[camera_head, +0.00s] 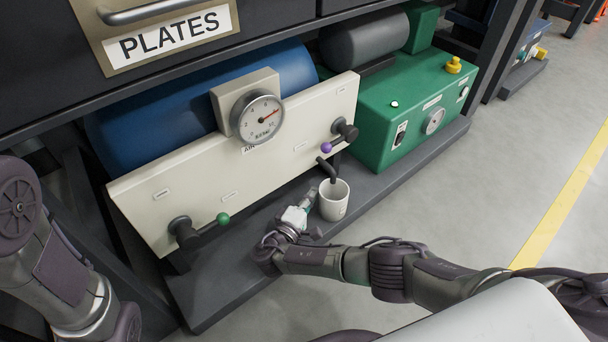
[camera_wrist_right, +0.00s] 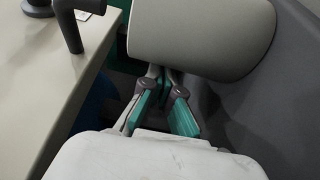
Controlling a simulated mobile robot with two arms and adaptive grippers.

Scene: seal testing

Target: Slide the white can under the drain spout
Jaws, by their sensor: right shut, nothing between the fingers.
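The white can (camera_head: 334,200) stands upright on the dark lower shelf, its open top facing up. The dark bent drain spout (camera_head: 328,169) comes down from the cream panel, its end at the can's mouth in the head view. My right gripper (camera_head: 309,197) is shut and empty, close beside the can's left side. In the right wrist view the can (camera_wrist_right: 200,38) fills the top, just beyond the teal fingertips of my right gripper (camera_wrist_right: 166,88). Whether they touch is unclear. The spout (camera_wrist_right: 70,26) also shows there at upper left. My left gripper is not in view.
The cream panel (camera_head: 240,172) carries a pressure gauge (camera_head: 258,117), a green-knobbed valve (camera_head: 222,219) and a purple-knobbed valve (camera_head: 326,147). A green machine box (camera_head: 400,120) stands right of the can. The dark shelf (camera_head: 225,285) is bare at its front left.

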